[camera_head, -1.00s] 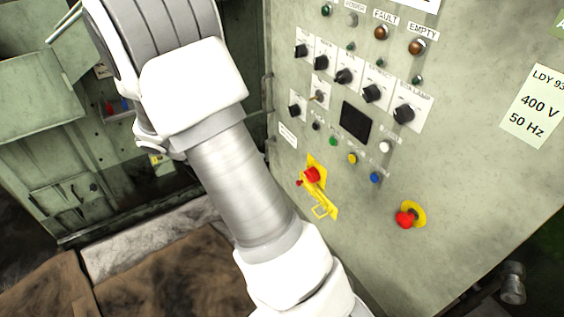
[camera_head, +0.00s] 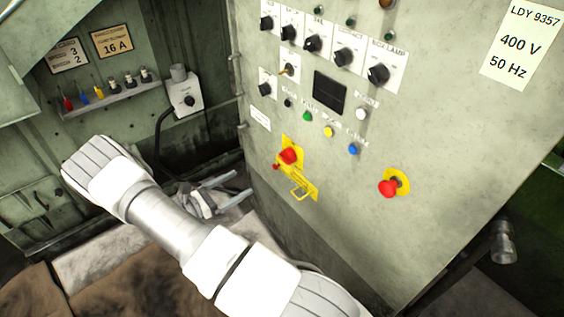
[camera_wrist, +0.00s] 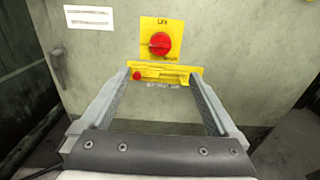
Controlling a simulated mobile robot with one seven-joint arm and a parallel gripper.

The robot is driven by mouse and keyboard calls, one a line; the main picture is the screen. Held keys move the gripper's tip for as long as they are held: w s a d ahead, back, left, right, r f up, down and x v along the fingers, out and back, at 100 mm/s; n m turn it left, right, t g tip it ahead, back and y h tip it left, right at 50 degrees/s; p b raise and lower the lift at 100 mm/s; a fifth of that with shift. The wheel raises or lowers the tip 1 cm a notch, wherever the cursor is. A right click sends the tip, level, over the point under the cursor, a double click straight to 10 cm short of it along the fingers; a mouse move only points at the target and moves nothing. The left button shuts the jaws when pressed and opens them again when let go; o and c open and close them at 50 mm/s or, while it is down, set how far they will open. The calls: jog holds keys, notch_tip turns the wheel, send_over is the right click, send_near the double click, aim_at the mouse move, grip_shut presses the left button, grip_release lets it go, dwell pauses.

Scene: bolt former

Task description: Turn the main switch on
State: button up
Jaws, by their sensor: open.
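The main switch is a red rotary knob (camera_head: 289,156) on a yellow plate on the front of the grey-green cabinet. It also shows upper centre in the wrist view (camera_wrist: 160,43). A yellow hasp bar (camera_wrist: 165,76) with a small red knob at its left end sits just below it. My gripper (camera_head: 240,186) is open and empty, to the left of the switch and a little lower in the head view. In the wrist view its fingers (camera_wrist: 160,77) point at the cabinet, spread to either side of the hasp, below the knob. Contact with the panel cannot be told.
A red emergency-stop button (camera_head: 388,188) on yellow is to the right of the switch. Black selector knobs (camera_head: 312,44), a dark display (camera_head: 330,92) and coloured push buttons (camera_head: 328,132) are above. A grey box (camera_head: 186,95) with a cable stands behind my gripper.

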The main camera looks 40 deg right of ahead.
aim_at(284, 159)
jog(key=d, duration=0.5)
jog(key=s+d+b, duration=0.1)
jog(key=d, duration=0.5)
jog(key=s+d+b, duration=0.1)
jog(key=d, duration=0.5)
jog(key=c, duration=1.4)
jog(key=shift+o, duration=0.2)
